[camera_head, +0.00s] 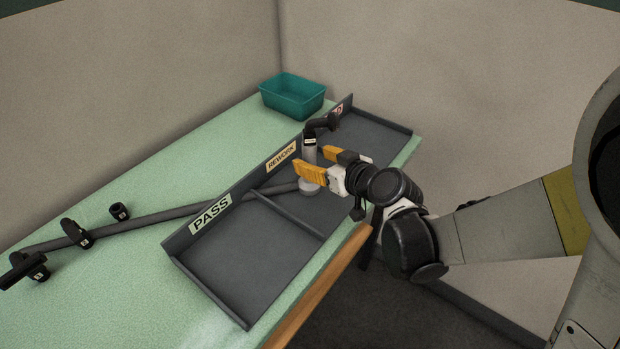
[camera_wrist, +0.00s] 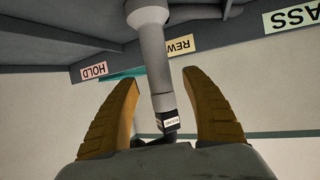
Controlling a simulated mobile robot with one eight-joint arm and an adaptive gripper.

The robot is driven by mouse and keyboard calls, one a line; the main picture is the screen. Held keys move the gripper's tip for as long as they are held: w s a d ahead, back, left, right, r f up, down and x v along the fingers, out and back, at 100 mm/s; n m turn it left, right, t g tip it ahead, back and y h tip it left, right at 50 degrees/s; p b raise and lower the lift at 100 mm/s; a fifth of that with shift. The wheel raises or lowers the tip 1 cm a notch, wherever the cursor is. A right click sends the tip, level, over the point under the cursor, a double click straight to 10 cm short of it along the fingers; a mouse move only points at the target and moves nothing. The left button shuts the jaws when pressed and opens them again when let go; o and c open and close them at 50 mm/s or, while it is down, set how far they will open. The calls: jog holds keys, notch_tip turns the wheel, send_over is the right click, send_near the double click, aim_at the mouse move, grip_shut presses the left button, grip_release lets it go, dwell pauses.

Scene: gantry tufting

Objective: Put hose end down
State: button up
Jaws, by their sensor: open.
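A grey upright tube (camera_head: 309,153) with a black angled top and a small white label stands in the rework compartment of the sorting tray. It looks like the hose end, with a pale round foot (camera_head: 310,186) at its bottom. My gripper (camera_head: 311,161) has its two orange fingers apart, one on each side of the tube. In the wrist view the tube (camera_wrist: 155,65) runs between the open fingers (camera_wrist: 160,77), with a visible gap on both sides. A long grey hose (camera_head: 180,214) runs from the left of the table over the tray's wall towards the foot.
The dark tray (camera_head: 225,275) has signs reading PASS (camera_head: 211,213), REWORK (camera_head: 281,157) and, in the wrist view, HOLD (camera_wrist: 94,70). A teal bin (camera_head: 292,96) stands behind it. Several black fittings (camera_head: 76,234) are at the left. The green table (camera_head: 130,290) is clear in front.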

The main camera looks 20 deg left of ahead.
jog(key=x, duration=0.2)
jog(key=shift+w+a+f, duration=0.15)
jog(key=shift+f, duration=0.05)
jog(key=shift+r, duration=0.1)
grip_shut()
jog(key=shift+r, duration=0.15)
